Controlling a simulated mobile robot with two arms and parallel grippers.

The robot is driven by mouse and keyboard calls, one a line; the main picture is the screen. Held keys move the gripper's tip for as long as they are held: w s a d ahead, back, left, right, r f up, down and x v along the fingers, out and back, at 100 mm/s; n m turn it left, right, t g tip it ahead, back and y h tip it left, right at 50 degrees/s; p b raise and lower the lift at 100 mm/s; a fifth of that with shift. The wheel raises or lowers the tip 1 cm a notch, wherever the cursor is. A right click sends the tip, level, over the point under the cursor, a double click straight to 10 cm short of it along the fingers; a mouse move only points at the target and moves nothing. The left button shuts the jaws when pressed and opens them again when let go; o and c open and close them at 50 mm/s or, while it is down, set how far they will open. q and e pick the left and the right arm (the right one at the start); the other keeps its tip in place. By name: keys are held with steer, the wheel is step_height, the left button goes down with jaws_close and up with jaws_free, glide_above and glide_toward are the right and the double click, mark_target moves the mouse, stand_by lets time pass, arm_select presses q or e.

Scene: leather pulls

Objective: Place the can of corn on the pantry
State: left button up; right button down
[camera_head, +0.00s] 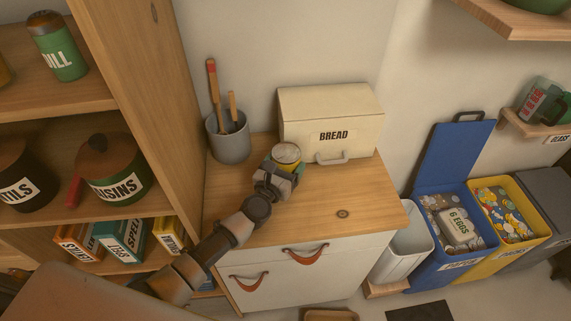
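The can of corn (287,154) has a bare metal top and a yellow band under its rim. It is upright above the wooden counter top, in front of the bread box. My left gripper (281,169) is around the can and looks shut on it; the fingers hide its lower part. I cannot tell whether the can touches the counter. The pantry (160,95) is the tall wooden shelf unit at the left. Its shelves hold a dill jar (58,46), pots and several boxes. My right gripper is not in view.
A cream bread box (335,110) and a grey utensil pot (228,138) stand on the cabinet top (345,212), whose right part is clear. A labelled pot (108,170) fills part of the middle pantry shelf. Open bins (455,225) stand at the right.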

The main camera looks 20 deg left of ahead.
arm_select(q)
steer(key=o, duration=0.3)
steer(key=shift+o, duration=0.2)
steer(key=shift+r, duration=0.2)
steer(key=s, duration=0.3)
steer(key=s+a, duration=0.1)
steer(key=s, duration=0.3)
steer(key=s+a, duration=0.1)
steer(key=s, duration=0.3)
steer(key=shift+a+f, duration=0.1)
steer(key=shift+s+a, duration=0.1)
steer(key=shift+s, duration=0.35)
